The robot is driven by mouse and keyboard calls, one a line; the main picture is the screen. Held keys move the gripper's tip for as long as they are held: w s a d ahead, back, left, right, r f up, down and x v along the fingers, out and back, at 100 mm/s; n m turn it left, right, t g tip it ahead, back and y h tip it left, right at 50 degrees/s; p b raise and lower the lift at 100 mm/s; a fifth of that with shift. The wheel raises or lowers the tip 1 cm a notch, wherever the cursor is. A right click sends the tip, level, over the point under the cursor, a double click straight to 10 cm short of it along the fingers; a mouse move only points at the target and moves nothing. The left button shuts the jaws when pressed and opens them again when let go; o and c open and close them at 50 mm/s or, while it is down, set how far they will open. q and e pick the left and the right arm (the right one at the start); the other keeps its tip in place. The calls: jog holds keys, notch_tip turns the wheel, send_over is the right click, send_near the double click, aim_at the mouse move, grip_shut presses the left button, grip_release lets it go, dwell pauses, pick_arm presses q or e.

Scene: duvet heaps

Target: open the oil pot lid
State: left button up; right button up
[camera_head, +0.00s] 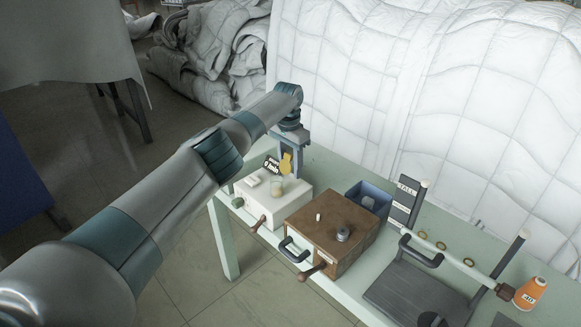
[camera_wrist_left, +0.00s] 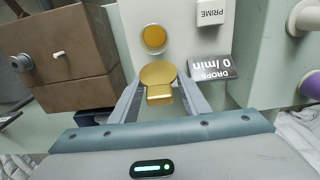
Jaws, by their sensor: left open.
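The oil pot (camera_head: 277,186) is a small clear cup with amber content on a white box (camera_head: 290,205). In the left wrist view its round amber top (camera_wrist_left: 154,38) shows uncovered. The gold lid (camera_head: 286,164) stands raised behind the pot; its disc and tab also show in the left wrist view (camera_wrist_left: 158,74). I cannot tell whether its hinge touches the pot. My left gripper (camera_head: 290,168) is open, with its fingers on either side of the lid; it also shows in the left wrist view (camera_wrist_left: 161,84). My right gripper is not in view.
A "DROPS 0/min" sign (camera_wrist_left: 214,68) and a "PRIME" block (camera_wrist_left: 211,13) are close to the lid. A brown wooden box (camera_head: 325,232), a blue bin (camera_head: 369,200) and an orange spool (camera_head: 530,293) stand on the pale green table. White duvets (camera_head: 430,90) hang behind.

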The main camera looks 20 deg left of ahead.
aim_at(289, 154)
pick_arm(q)
jog(key=shift+r, duration=0.35)
notch_tip(289, 154, up, 16)
jog(key=b, duration=0.3)
jog(key=shift+s+a, duration=0.15)
jog(key=shift+s, duration=0.15)
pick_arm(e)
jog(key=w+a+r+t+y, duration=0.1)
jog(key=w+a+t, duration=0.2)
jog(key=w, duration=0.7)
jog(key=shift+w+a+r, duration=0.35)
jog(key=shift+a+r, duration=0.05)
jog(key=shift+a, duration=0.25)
pick_arm(q)
jog(key=shift+s, duration=0.1)
